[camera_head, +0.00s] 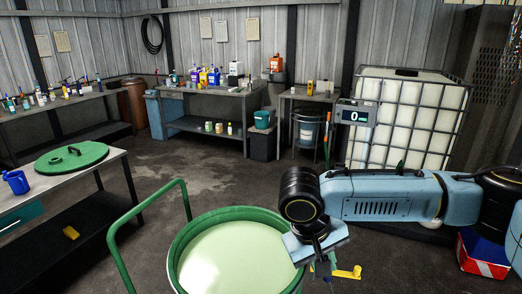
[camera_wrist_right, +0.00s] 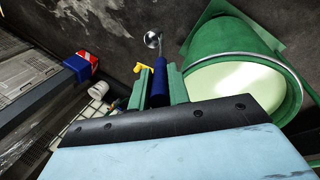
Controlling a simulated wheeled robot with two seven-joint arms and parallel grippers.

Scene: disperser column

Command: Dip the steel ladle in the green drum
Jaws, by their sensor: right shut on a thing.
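The green drum (camera_head: 228,214) stands open at the bottom middle of the head view, filled with pale green liquid (camera_head: 232,258). It also shows at the right of the right wrist view (camera_wrist_right: 298,95). My right gripper (camera_wrist_right: 159,76) is shut on the blue handle of the steel ladle (camera_wrist_right: 160,85). The ladle's shiny round bowl (camera_wrist_right: 153,40) extends beyond the fingers and appears over floor, outside the drum's rim. In the head view my right arm reaches to the drum's right rim and largely hides the gripper and ladle. My left gripper is not in view.
A caged white tank (camera_head: 415,110) and red-blue box (camera_head: 484,252) stand at right. The middle floor is clear.

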